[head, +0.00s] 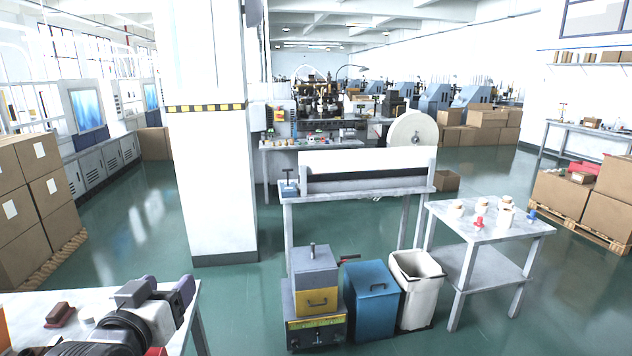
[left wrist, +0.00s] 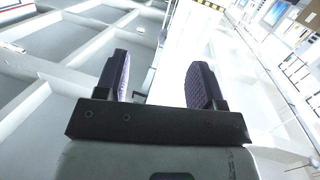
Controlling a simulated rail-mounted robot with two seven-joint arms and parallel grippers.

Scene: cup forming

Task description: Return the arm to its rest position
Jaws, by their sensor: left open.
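My left gripper (head: 168,296) is at the lower left of the head view, over the near corner of a white table (head: 185,318). In the left wrist view its two dark padded fingers (left wrist: 158,85) stand apart with nothing between them. Behind the fingers the wrist view shows ceiling beams and a white pillar, so the gripper points upward or outward. My right gripper is not in view.
A dark red object (head: 60,314) lies on the white table beside my arm. A white pillar (head: 208,180) stands beyond. A blue bin (head: 371,300), a white bin (head: 416,290) and a side table with cups (head: 470,228) stand to the right. Green floor lies between.

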